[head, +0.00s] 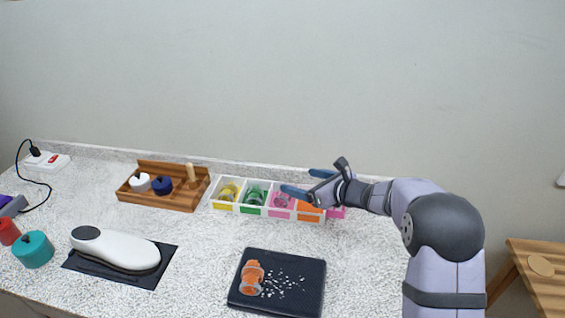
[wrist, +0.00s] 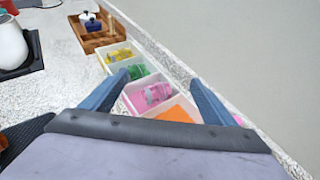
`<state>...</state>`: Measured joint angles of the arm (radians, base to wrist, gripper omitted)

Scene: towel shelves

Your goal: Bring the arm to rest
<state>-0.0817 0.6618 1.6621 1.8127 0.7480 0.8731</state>
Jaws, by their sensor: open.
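My gripper (head: 303,182) is at the end of my arm, which reaches in from the right in the head view. It is open with nothing between its fingers. It is above the white divided bin (head: 223,209), near the pink and orange compartments. In the wrist view my gripper (wrist: 158,88) shows two blue fingers spread apart. Between and beyond them are a pink item (wrist: 150,96) and a green item (wrist: 137,71) in the bin. Part of the bin's right end is hidden behind my arm in the head view.
A black tray (head: 303,302) with an orange jar and white bits lies in front. A wooden rack (head: 170,201) stands left of the bin. A white device (head: 120,252) on a dark mat and a teal container (head: 33,250) are at left. A wall runs behind.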

